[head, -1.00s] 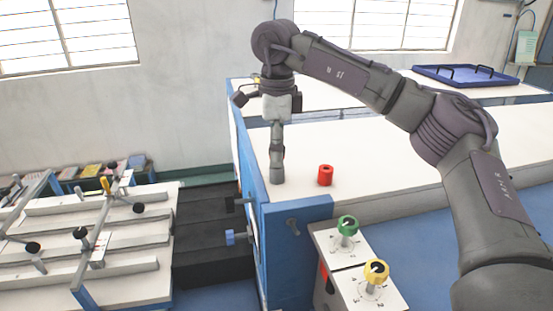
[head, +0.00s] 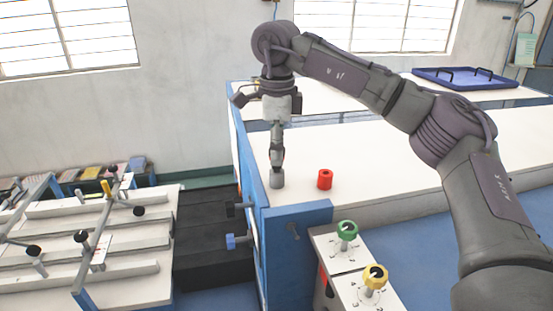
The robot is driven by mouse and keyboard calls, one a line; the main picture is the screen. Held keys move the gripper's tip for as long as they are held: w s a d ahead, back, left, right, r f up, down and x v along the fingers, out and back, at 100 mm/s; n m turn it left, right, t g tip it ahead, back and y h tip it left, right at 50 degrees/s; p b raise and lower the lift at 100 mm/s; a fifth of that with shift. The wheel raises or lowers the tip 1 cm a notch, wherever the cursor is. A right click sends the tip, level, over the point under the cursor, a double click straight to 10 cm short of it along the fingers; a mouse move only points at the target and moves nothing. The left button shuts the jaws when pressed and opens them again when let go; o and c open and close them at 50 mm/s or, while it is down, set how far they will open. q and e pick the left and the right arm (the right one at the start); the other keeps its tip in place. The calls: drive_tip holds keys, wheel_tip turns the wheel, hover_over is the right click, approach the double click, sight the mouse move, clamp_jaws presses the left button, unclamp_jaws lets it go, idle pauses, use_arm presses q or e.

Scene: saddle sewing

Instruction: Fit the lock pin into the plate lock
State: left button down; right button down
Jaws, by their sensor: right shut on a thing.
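My right gripper (head: 277,160) points straight down over the near left corner of the white table. It is shut on a small grey cylinder (head: 277,180) at its tip, which looks like the lock pin. The cylinder's lower end is at or just above the table top; I cannot tell whether it touches. A red cylinder with a dark hole in its top (head: 325,180) stands upright to the right of it, apart from it. I cannot tell for sure which part is the plate lock. My left gripper is out of view.
The white table (head: 400,165) has a blue frame and is mostly clear. A control box with a green knob (head: 347,229) and a yellow knob (head: 375,275) stands at its front. A clamp rack (head: 115,240) is at left. A blue tray (head: 465,77) lies at the back right.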

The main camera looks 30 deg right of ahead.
drive_tip(key=shift+r+p, duration=1.35)
drive_tip(key=shift+r, duration=0.4)
wheel_tip(320, 180, up, 2)
drive_tip(key=shift+r+p, duration=0.2)
drive_tip(key=shift+p, duration=0.85)
drive_tip(key=shift+r+p, duration=0.45)
drive_tip(key=shift+r, duration=0.4)
